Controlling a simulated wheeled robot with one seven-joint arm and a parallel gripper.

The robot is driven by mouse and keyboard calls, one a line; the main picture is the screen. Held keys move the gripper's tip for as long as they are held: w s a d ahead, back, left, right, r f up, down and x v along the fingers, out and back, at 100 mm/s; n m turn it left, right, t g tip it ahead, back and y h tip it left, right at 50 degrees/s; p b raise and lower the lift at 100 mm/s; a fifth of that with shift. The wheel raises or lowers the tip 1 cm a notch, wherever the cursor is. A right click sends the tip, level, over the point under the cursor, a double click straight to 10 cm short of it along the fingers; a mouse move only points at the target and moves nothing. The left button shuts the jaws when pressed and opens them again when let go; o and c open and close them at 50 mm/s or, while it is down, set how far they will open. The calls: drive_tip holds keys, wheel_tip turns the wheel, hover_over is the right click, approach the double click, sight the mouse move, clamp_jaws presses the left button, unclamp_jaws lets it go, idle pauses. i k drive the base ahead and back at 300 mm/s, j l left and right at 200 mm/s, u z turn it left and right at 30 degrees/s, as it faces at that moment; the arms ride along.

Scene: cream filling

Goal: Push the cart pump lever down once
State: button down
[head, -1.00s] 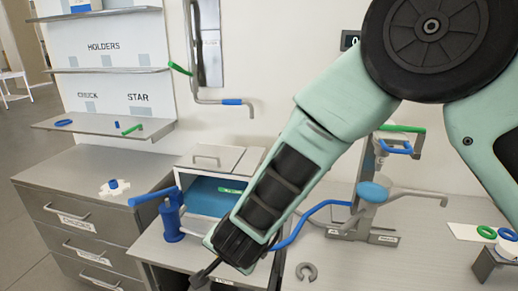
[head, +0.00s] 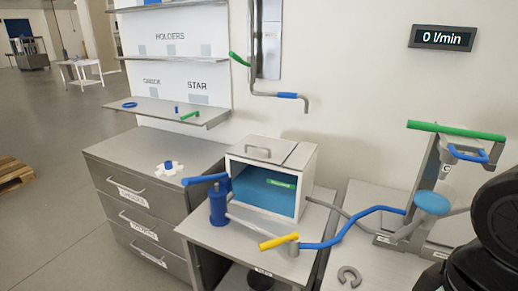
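The cart's blue pump (head: 218,207) stands upright at the front left of the cart top (head: 212,243). Its blue lever (head: 203,180) sticks out to the left near the pump's top and lies close to level. Nothing touches the lever. A yellow handle (head: 279,241) sits on a grey fitting to the right of the pump, by a blue hose (head: 350,236). My gripper is out of view; only dark parts of my arm show at the right edge.
An open-fronted white box (head: 308,170) with a blue inside stands behind the pump. A drawer cabinet (head: 120,165) is at the left. A stand with a green bar (head: 455,130) is at the right. A grey C-shaped piece (head: 349,275) lies on the right table.

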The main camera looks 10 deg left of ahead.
sight(199, 180)
drive_tip(key=i+j, duration=0.15)
drive_tip(key=j, duration=0.25)
drive_tip(key=i+j+z, duration=0.1)
drive_tip(key=j, duration=0.25)
drive_tip(key=i+j+z, duration=0.1)
drive_tip(key=j, duration=0.3)
drive_tip(key=i+j, duration=0.15)
drive_tip(key=j, duration=0.25)
